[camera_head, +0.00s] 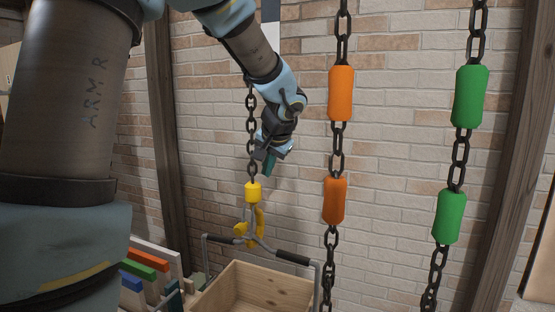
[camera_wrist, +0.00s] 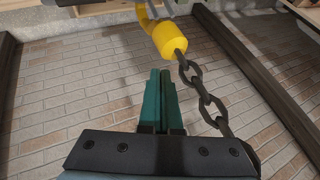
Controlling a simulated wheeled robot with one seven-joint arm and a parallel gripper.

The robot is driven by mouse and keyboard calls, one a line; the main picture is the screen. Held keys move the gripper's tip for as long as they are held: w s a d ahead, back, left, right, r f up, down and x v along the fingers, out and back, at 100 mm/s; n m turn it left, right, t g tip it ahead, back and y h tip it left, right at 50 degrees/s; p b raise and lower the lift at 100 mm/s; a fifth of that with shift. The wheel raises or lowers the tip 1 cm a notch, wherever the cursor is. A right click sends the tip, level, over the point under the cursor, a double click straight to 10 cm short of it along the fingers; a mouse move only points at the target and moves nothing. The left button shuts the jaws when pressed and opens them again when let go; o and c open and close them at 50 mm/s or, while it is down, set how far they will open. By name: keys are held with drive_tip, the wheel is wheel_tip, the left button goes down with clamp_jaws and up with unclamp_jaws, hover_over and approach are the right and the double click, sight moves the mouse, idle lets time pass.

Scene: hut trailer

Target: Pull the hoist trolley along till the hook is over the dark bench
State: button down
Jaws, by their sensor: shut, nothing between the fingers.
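The yellow hook (camera_head: 259,218) hangs on a dark chain (camera_head: 252,126) in the middle of the head view. Its yellow collar (camera_wrist: 170,38) and the chain also show near the top of the wrist view. My gripper (camera_head: 269,166), with teal fingers, is shut and empty, just right of this chain and above the hook. In the wrist view the closed fingers (camera_wrist: 161,76) lie left of the chain, apart from it in the picture. The hoist trolley is out of view above. I cannot make out the dark bench.
An open wooden crate (camera_head: 255,284) is below the hook, with grey bars and black grips around it; whether they hang from the hook is unclear. Chains with orange (camera_head: 341,93) and green (camera_head: 470,96) grips hang right. Coloured upright pieces (camera_head: 148,260) stand left. A brick wall is behind.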

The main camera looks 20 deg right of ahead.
drive_tip(key=shift+w+a+f, duration=0.1)
drive_tip(key=shift+w+a, duration=0.25)
drive_tip(key=shift+w, duration=0.15)
drive_tip(key=shift+w+a+b, duration=0.35)
drive_tip(key=shift+w+a, duration=0.1)
drive_tip(key=shift+a, duration=0.15)
